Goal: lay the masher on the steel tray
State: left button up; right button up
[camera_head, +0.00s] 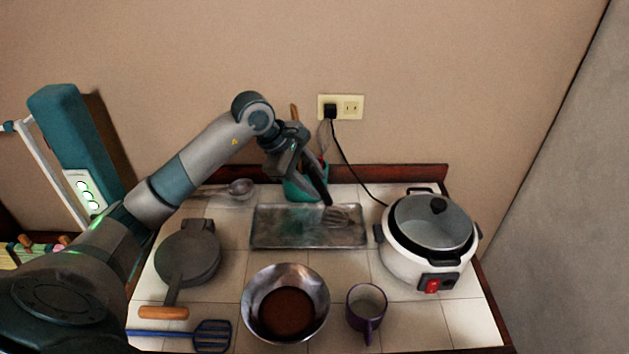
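The steel tray (275,240) lies flat on the tiled counter in the middle. My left gripper (308,178) reaches down from the left, in front of the teal utensil crock and above the tray's back edge. It appears shut on the masher (342,218), whose dark handle runs up to the fingers. The masher's slotted metal head is over the right half of the tray; I cannot tell whether it touches. The fingers and handle overlap, so the grip itself is partly hidden. My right gripper is not in view.
The teal crock (298,188) with utensils stands behind the tray. A white cooker (430,250) is to the right, its cord running to the wall outlet. A steel bowl (253,290), a purple mug (367,310), a round pan (188,258) and a blue spatula (212,336) are nearer.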

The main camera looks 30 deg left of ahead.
pick_arm(q)
jog(key=b+v, duration=0.3)
jog(key=v, duration=0.8)
jog(key=shift+r, duration=0.3)
jog(key=shift+s+f, duration=0.1)
jog(key=shift+s, duration=0.05)
